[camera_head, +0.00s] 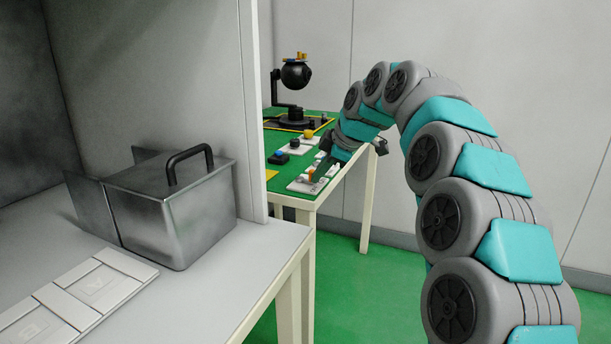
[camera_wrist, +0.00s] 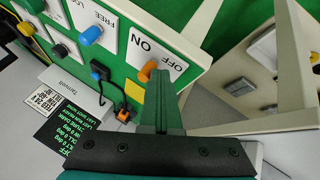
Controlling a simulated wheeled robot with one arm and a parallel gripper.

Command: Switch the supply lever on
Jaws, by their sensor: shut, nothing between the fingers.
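The supply lever is an orange-tipped lever (camera_wrist: 148,70) on a white plate (camera_wrist: 140,42) marked ON and OFF in the wrist view. Its orange end lies near the OFF lettering. My gripper (camera_wrist: 160,84) is shut and empty, with its tips just beside and below the orange end; I cannot tell whether they touch it. In the head view, an orange knob (camera_head: 311,174) shows on a white plate at the near end of the green-topped table (camera_head: 309,196), and my arm reaches down there. My fingertips are hard to make out in that view.
Other plates with a blue knob (camera_wrist: 92,35) and a dark knob (camera_wrist: 60,51) stand beside the lever's plate. A black cable (camera_wrist: 122,103) runs from the panel edge. A black ball gimbal (camera_head: 295,75) stands at the table's back. A metal box (camera_head: 170,215) sits on the near bench.

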